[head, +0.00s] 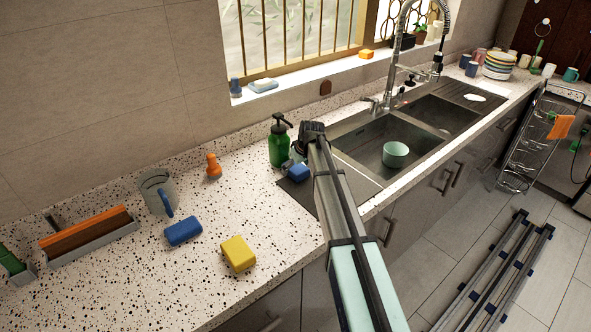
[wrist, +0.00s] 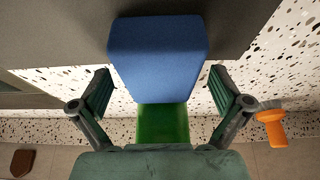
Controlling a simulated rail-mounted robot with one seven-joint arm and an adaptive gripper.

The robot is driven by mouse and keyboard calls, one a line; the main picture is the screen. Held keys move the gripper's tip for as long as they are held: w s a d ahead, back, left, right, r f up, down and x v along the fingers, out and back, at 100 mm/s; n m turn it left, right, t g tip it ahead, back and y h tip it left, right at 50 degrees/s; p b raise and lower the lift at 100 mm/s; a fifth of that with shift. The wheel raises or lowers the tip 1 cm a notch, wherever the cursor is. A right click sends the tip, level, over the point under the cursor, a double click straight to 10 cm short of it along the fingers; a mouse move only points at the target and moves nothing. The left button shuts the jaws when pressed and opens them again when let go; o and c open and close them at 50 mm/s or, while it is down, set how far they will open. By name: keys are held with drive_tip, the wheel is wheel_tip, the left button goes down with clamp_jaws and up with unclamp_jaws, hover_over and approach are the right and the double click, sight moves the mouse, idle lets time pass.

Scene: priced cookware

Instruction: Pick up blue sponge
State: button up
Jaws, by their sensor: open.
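A blue sponge (head: 299,172) lies at the left end of the dark sink surround in the head view, beside my gripper (head: 297,154), which is partly hidden behind my arm. In the wrist view the blue sponge (wrist: 158,58) is ahead of my open gripper (wrist: 161,78), roughly centred between the two fingers. I see gaps on both sides; neither finger appears to touch it.
A green pump bottle (head: 279,145) stands close to my gripper; green also shows in the wrist view (wrist: 163,124). The sink (head: 372,140) holds a pale green cup (head: 395,154).

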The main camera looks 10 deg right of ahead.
sight(295, 166)
drive_tip(key=shift+f, duration=0.25)
idle(0.4)
drive_tip(key=c, duration=1.1)
drive_tip(key=shift+r, duration=0.1)
drive_tip(key=shift+r, duration=0.15)
drive_tip(key=shift+r+b, duration=0.6)
drive_tip(key=shift+r, duration=0.2)
drive_tip(key=shift+b+v, duration=0.55)
drive_tip(key=shift+v, duration=0.4)
drive_tip(key=s+d+b, duration=0.1)
drive_tip(key=s+d, duration=0.1)
drive_tip(key=s, duration=0.3)
drive_tip(key=s+d+b, duration=0.1)
drive_tip(key=s+d, duration=0.2)
drive_tip(key=s, duration=0.2)
drive_tip(key=s+d+b, duration=0.2)
drive_tip(key=s+d, duration=0.1)
drive_tip(key=s, duration=0.2)
drive_tip(key=shift+s+d, duration=0.1)
drive_tip(key=shift+s, duration=0.05)
